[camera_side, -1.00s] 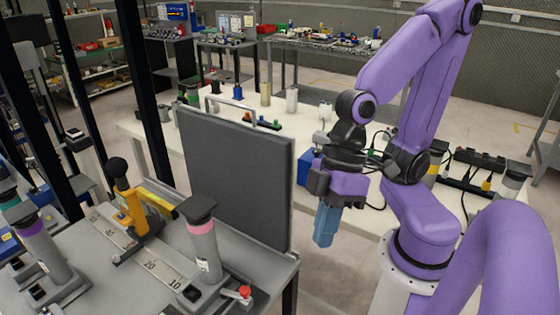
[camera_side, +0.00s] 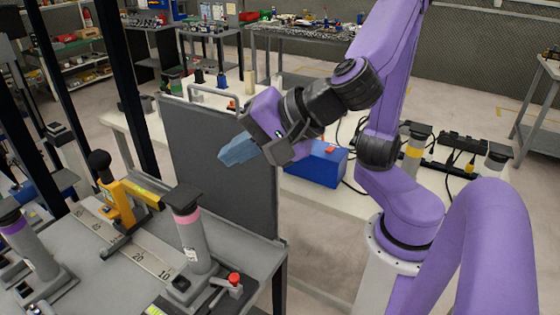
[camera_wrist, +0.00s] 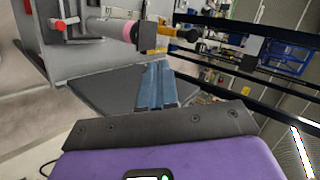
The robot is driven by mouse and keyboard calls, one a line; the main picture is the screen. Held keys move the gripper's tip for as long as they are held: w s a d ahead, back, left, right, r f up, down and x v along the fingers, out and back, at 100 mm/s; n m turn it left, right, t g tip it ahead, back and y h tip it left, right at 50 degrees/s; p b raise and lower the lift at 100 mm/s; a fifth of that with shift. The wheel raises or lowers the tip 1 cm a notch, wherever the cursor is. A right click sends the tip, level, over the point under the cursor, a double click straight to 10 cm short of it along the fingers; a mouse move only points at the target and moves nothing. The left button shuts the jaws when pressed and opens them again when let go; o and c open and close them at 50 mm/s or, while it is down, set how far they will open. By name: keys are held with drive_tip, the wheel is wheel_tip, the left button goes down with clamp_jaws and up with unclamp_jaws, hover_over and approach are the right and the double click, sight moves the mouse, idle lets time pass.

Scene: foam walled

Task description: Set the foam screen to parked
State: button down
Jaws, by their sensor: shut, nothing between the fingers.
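The foam screen (camera_side: 200,160) is a dark grey upright panel in a light frame at the right edge of the grey workbench in the side view. A metal handle (camera_side: 213,93) rises from its top edge. My gripper (camera_side: 228,156) has blue fingers, shut and empty, pointing left across the front of the panel's upper right part. I cannot tell whether the fingertips touch it. In the wrist view the blue fingers (camera_wrist: 157,85) are together, with the dark panel (camera_wrist: 110,90) behind and left of them.
The grey bench (camera_side: 235,262) carries a yellow clamp on a ruler (camera_side: 125,205), a grey post with a pink band (camera_side: 190,230) and a red-knobbed lever (camera_side: 233,280). A blue box (camera_side: 318,165) sits on the white table behind my gripper. Dark uprights stand at left.

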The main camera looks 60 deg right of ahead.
sight(182, 131)
drive_tip(key=s+d+f+m+g+h, duration=0.35)
drive_tip(key=s+d+h, duration=0.4)
drive_tip(key=d, duration=0.25)
drive_tip(key=shift+g, duration=0.45)
drive_tip(key=shift+w+d+f, duration=0.6)
drive_tip(key=shift+w+f, duration=0.55)
drive_tip(key=shift+w, duration=0.15)
drive_tip(key=shift+w+d+f, duration=0.55)
drive_tip(key=shift+w+f, duration=0.6)
drive_tip(key=shift+w, duration=0.2)
drive_tip(key=shift+w+d+f, duration=0.6)
drive_tip(key=shift+w+f, duration=0.55)
drive_tip(key=shift+w, duration=0.15)
drive_tip(key=w, duration=2.7)
drive_tip(key=shift+w, duration=0.4)
